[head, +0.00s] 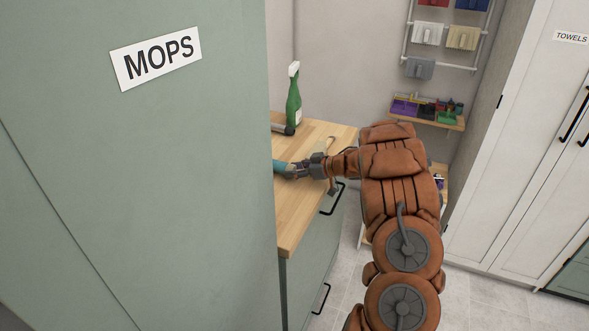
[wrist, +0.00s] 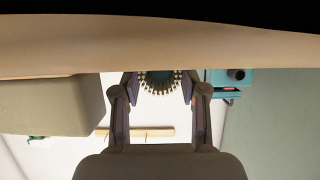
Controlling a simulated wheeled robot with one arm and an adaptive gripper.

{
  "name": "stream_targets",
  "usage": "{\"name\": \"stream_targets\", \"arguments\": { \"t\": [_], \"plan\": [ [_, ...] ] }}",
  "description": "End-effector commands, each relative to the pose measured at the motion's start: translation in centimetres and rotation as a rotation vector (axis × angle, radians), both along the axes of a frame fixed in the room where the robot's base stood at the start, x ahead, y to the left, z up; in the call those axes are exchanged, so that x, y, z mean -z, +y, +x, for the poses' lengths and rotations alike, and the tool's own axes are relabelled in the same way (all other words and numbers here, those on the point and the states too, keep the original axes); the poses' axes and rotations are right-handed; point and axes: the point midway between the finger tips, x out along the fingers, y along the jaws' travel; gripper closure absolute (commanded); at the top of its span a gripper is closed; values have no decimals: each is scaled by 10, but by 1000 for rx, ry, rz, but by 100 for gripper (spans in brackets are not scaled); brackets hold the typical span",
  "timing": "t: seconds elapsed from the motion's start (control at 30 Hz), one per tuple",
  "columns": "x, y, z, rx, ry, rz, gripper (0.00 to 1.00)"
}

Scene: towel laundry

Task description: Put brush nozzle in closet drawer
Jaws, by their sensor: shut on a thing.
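My gripper (head: 299,169) is over the wooden counter in the head view, just right of the tall cabinet's edge. In the wrist view, my gripper (wrist: 160,92) is shut on the brush nozzle (wrist: 158,81), a dark round head ringed with pale bristles. Its upper part is hidden by a tan surface across the view. In the head view I cannot make the nozzle out clearly. Grey-green drawer fronts (head: 307,262) with black handles are below the counter. They look closed, and I cannot tell whether one is the closet drawer.
The tall green cabinet (head: 190,150) labelled MOPS hides the counter's left part. On the counter (head: 290,225) stand a green spray bottle (head: 294,98) and a teal thing (head: 281,167) beside my gripper.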

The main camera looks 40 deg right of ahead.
Motion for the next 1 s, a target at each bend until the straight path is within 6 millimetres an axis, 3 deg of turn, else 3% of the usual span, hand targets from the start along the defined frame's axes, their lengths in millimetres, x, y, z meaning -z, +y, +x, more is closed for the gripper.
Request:
{"name": "stream_targets", "arguments": {
  "t": [0.5, 0.53, 0.77, 1.0],
  "plan": [
    [9, 1, 0, -1, 0, 2, 91],
    [9, 1, 0, -1, 0, 2, 56],
    [9, 1, 0, -1, 0, 2, 32],
    [9, 1, 0, -1, -1, 1, 32]
  ]
}}
